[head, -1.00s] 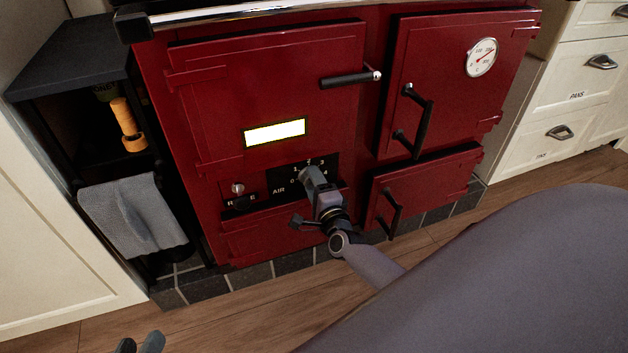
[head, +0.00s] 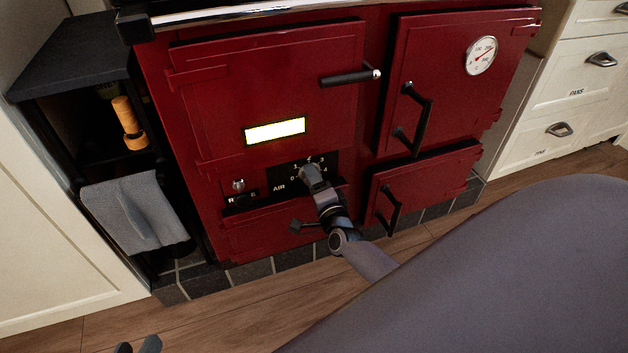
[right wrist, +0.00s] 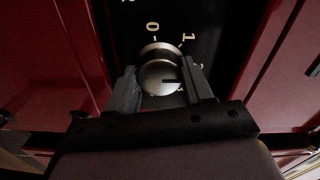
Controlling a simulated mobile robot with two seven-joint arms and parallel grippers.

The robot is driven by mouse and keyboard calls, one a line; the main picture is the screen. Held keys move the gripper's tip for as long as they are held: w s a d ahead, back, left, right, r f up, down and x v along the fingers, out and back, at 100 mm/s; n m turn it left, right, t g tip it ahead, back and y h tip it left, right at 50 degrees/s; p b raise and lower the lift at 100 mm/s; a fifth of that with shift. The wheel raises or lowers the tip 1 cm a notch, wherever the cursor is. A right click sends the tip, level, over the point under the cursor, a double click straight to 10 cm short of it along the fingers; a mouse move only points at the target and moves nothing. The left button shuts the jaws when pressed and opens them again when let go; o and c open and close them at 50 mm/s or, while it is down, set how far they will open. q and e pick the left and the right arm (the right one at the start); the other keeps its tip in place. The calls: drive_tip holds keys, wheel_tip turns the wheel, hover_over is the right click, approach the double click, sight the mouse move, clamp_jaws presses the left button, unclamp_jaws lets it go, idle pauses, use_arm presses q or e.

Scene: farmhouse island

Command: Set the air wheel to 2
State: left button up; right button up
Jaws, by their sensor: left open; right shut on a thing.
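The air wheel (right wrist: 160,74) is a round metal knob on a black plate (head: 284,177) marked AIR, with numbers around it, low on the red range. My right gripper (head: 309,174) is shut on the wheel, and the right wrist view shows its fingers on either side of it. A dark line on the knob's face points right in that view. The 0 is above the knob and the 1 up to the right; the number the line faces is hidden by a finger. My left gripper (head: 138,345) is open at the bottom edge, only its tips in view.
A small knob (head: 238,185) sits left of the plate. Black door handles (head: 390,210) stick out to the right. A grey towel (head: 135,212) hangs at the left. My large grey arm link covers the lower right. Wooden floor lies in front.

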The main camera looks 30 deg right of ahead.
use_arm(q)
drive_tip(key=shift+d, duration=0.1)
use_arm(e)
drive_tip(key=o, duration=1)
use_arm(q)
drive_tip(key=a+p, duration=0.1)
drive_tip(key=a+y+p, duration=0.1)
drive_tip(key=shift+s+r+p, duration=0.2)
drive_tip(key=shift+s+p, duration=0.1)
drive_tip(key=shift+s, duration=0.1)
use_arm(e)
drive_tip(key=v, duration=0.7)
drive_tip(key=shift+s, duration=0.1)
use_arm(q)
drive_tip(key=shift+w+a+r, duration=0.1)
drive_tip(key=shift+w, duration=0.05)
